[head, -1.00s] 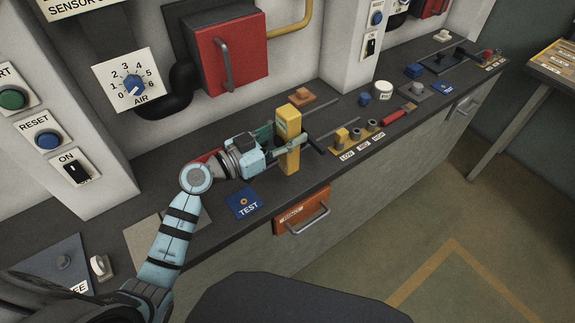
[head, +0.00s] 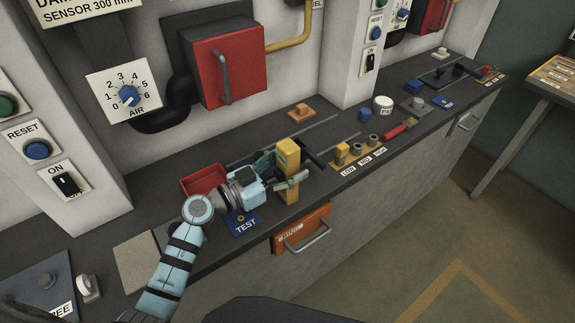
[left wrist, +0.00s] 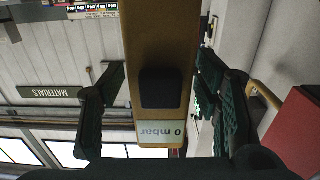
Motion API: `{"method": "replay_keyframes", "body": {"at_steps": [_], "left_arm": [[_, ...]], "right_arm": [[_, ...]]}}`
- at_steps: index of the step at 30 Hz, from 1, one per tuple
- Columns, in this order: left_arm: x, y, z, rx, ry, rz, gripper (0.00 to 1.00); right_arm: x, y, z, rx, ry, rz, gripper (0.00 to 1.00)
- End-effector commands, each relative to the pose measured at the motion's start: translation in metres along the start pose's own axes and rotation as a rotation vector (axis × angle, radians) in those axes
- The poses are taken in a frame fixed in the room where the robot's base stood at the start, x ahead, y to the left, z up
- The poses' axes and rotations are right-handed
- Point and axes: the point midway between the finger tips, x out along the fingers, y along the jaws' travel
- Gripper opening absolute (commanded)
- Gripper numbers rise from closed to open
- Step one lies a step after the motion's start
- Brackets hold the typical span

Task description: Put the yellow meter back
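The yellow meter (head: 288,168) is upright between the fingers of my left gripper (head: 278,170), above the front edge of the bench; I cannot tell whether its lower end touches anything. In the left wrist view, the meter (left wrist: 162,45) fills the middle, with a dark button-like patch and an upside-down display reading "0 mbar". The dark green fingers of my left gripper (left wrist: 162,98) stand along both its sides. My right gripper is not in view.
Near the left gripper are a red tray (head: 203,178), a blue TEST plate (head: 242,222) and an orange drawer (head: 302,228). An orange block (head: 301,110) lies behind. Yellow parts (head: 343,150) and a red cylinder (head: 394,132) lie to the right.

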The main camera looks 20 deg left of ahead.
Motion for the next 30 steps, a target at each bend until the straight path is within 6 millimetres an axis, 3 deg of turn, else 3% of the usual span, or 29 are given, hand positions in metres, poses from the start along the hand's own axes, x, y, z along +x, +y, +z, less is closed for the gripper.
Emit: {"method": "replay_keyframes", "body": {"at_steps": [5,8,21,30], "left_arm": [[0.0,0.0,-0.002,0.001,0.0,0.0,0.57],[-0.01,0.0,-0.002,0.001,-0.004,0.0,0.57],[-0.11,0.0,0.0,0.002,-0.004,0.002,0.57],[-0.12,0.0,-0.003,-0.001,0.0,0.0,0.57]], "right_arm": [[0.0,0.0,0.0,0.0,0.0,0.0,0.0],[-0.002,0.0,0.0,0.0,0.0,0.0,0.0],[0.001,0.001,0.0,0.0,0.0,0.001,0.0],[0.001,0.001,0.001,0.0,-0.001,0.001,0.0]]}}
